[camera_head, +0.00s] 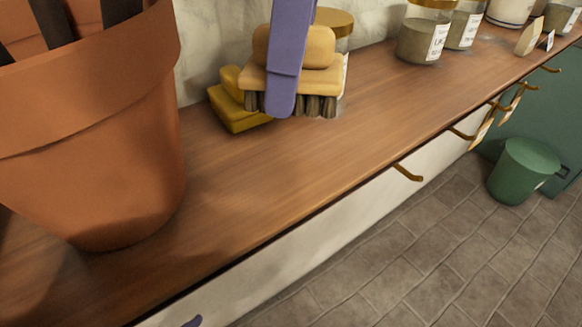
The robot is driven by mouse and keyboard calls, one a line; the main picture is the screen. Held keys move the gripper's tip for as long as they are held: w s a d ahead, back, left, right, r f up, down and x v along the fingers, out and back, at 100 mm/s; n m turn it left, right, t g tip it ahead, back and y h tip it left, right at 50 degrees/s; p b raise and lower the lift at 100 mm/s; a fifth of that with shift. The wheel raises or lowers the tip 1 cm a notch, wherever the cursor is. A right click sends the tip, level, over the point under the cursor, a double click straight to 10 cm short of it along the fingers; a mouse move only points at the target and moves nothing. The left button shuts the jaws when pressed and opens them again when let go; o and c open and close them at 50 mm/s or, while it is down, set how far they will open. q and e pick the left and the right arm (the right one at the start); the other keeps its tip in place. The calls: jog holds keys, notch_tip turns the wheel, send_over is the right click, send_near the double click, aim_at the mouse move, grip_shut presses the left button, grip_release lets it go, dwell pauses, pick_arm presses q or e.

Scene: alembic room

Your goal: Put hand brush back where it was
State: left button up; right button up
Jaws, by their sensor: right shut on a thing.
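The hand brush (322,84) has a tan wooden body and dark bristles that point down. It is in the upper middle of the head view, over the wooden counter (330,145). My right gripper (283,100) comes down from the top, with one purple finger across the near face of the brush. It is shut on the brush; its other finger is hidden. I cannot tell whether the bristles touch the counter. A small purple piece at the bottom edge (192,321) may be part of my left gripper; its jaws do not show.
A yellow sponge-like block (238,118) lies just left of the brush. A lidded jar (335,22) stands behind it. A large terracotta pot (95,150) fills the left. Jars (425,40) line the back right. Hooks (408,173) project from the counter front. A green bin (524,172) stands below.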

aim_at(313, 27)
notch_tip(313, 27, down, 10)
jog(key=shift+r+b, duration=0.15)
jog(key=shift+b, duration=0.35)
jog(key=o, duration=1)
jog(key=r, duration=0.4)
jog(key=d+r+p, duration=0.1)
jog(key=r, duration=0.7)
jog(key=shift+s+d+r, duration=0.1)
jog(key=shift+s+d, duration=0.05)
jog(key=shift+d, duration=0.25)
